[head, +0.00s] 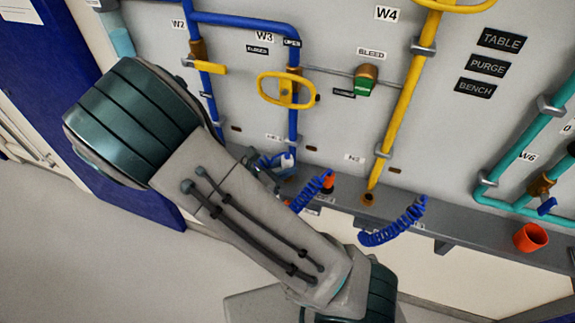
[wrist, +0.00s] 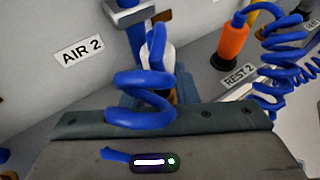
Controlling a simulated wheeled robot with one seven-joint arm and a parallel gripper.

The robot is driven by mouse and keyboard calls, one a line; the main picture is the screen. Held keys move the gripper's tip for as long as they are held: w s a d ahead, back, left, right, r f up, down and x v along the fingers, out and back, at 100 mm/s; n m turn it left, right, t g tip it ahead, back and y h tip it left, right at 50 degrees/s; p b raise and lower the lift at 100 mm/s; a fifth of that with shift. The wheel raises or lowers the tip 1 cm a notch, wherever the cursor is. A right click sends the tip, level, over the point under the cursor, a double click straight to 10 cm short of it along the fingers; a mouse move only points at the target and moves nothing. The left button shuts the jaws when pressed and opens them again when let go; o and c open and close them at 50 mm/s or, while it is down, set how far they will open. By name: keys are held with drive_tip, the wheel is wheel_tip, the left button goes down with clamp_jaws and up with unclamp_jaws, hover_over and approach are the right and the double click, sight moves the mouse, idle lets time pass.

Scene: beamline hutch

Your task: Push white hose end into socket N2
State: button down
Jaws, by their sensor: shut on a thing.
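The white hose end (head: 288,160) is at my gripper (head: 281,172), below a small label under the blue pipe in the head view. In the wrist view the white hose end (wrist: 167,54) shows behind its blue coiled hose (wrist: 140,82). My gripper is shut on it; the coil and the gripper body hide much of the fingers. A small label that seems to read N2 (head: 354,158) is on the panel to the right. A brass-coloured fitting (head: 368,198) is below it at the foot of the yellow pipe; I cannot tell whether this is socket N2.
An orange hose end (wrist: 233,41) with a blue coil stands at the REST 2 label (wrist: 239,75), right of my gripper. Another blue coil (head: 395,225) hangs at the ledge. An orange cup (head: 530,237) is far right.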

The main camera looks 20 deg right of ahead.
sight(283, 160)
drive_tip(key=shift+r, duration=0.1)
wheel_tip(283, 160, up, 6)
drive_tip(key=p, duration=0.5)
idle(0.5)
idle(1.6)
